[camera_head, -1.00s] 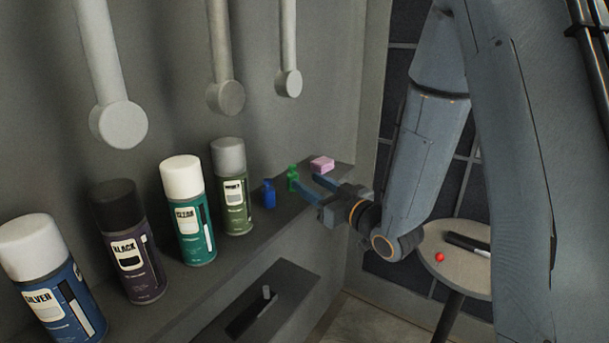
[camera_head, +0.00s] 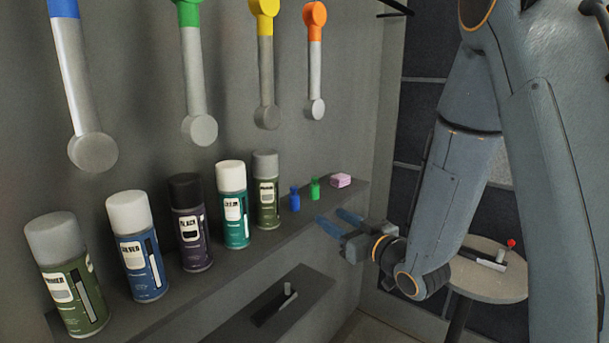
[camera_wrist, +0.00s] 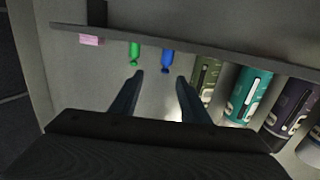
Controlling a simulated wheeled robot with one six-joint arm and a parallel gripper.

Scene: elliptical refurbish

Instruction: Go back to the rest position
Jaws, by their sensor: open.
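My gripper (camera_head: 337,224) is open and empty in the head view, in front of the shelf's right part. Its two blue-grey fingers point at the shelf edge. In the wrist view the spread fingers of my gripper (camera_wrist: 158,88) show with nothing between them. Beyond them stand a small blue bottle (camera_head: 295,199) and a small green bottle (camera_head: 315,188). They also show in the wrist view, the blue bottle (camera_wrist: 167,59) and the green bottle (camera_wrist: 135,52). A pink block (camera_head: 341,180) sits at the shelf's right end. My arm is bent at the right of the head view.
Several spray cans, among them a teal can (camera_head: 233,205), line the shelf (camera_head: 225,265). Wall handles with coloured tops, one orange (camera_head: 315,14), hang above. A lower ledge (camera_head: 310,283) juts out. A round table (camera_head: 488,284) with a red-tipped item stands at right, behind my arm.

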